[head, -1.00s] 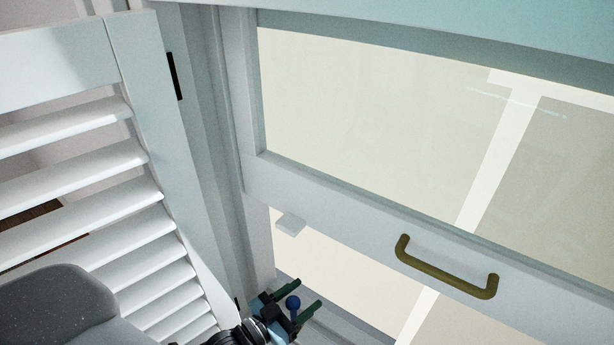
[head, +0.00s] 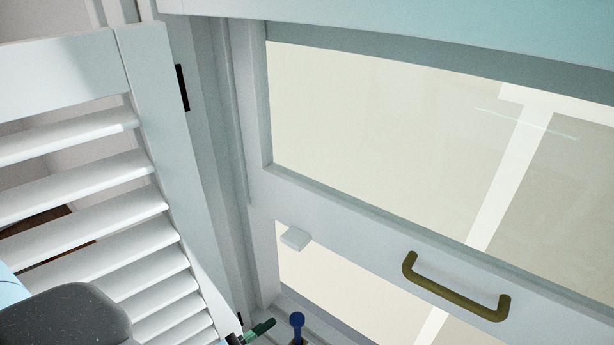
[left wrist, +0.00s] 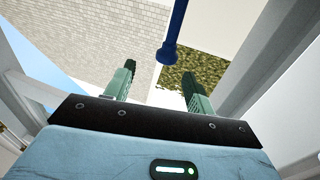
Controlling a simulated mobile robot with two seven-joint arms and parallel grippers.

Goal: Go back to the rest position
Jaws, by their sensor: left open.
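My left gripper shows in the left wrist view (left wrist: 161,80) with its two green-tipped fingers spread apart and nothing between them. A blue round-ended handle (left wrist: 177,32) comes in from the top there, ending just beyond the fingertips, apart from them. In the head view only a finger of my left gripper (head: 258,331) shows at the bottom edge, left of the blue handle (head: 297,321). The rest of that gripper is cut off by the frame. My right gripper is in neither view.
A white sash window (head: 340,222) with a brass pull (head: 455,291) and a small white block (head: 296,238) fills the right side. A white louvred shutter (head: 75,185) stands open at left. Outside, the left wrist view shows brick (left wrist: 85,40) and a green patch (left wrist: 205,68).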

